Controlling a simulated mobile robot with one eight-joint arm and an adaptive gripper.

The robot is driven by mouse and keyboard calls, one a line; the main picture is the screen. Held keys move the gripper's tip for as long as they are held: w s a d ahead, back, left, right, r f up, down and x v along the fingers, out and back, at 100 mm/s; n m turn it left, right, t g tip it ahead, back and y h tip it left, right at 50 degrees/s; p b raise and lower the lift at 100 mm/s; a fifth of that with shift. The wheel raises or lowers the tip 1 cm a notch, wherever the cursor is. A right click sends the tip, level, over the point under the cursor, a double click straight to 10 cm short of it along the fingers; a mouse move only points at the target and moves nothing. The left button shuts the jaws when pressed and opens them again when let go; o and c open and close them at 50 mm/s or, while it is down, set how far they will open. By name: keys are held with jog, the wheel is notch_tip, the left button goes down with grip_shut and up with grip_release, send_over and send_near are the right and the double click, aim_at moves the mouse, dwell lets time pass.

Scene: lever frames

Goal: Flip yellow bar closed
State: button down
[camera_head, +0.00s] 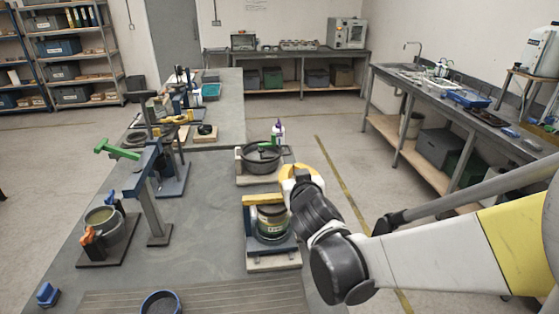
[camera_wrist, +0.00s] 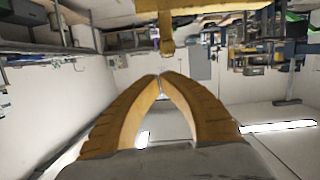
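The yellow bar (camera_head: 262,199) lies across the top of a dark fixture that holds a can (camera_head: 272,222) with a yellowish label. My gripper (camera_head: 289,172) is beside the bar's right end in the head view; its yellow fingers are partly hidden by my wrist. In the wrist view the fingers (camera_wrist: 161,76) curve together and their tips meet, with nothing seen between them. A yellow bar (camera_wrist: 215,6) with a short stub crosses the top of that view, apart from the fingertips. I cannot tell the gap's depth.
A dark round pan (camera_head: 261,158) stands on a board behind the fixture. A stand with a green handle (camera_head: 117,150) and a grey pot (camera_head: 105,226) are to the left. The table (camera_head: 205,225) is bare between these and the fixture.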

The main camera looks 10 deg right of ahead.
jog(key=r+p+v, duration=0.2)
jog(key=p+v, duration=0.1)
jog(key=v, duration=0.7)
jog(key=shift+p, duration=0.4)
jog(key=shift+s, duration=0.1)
jog(key=s+d+f+m+g+h+b, duration=0.1)
jog(key=s+d+f+g+b, duration=0.2)
jog(key=s+d+f+g, duration=0.4)
jog(key=s+a+f+g+y, duration=0.1)
jog(key=s+a, duration=0.1)
jog(key=s, duration=0.8)
jog(key=shift+a+n+y+b, duration=0.3)
jog(key=shift+y+b, duration=0.05)
jog(key=shift+y, duration=0.05)
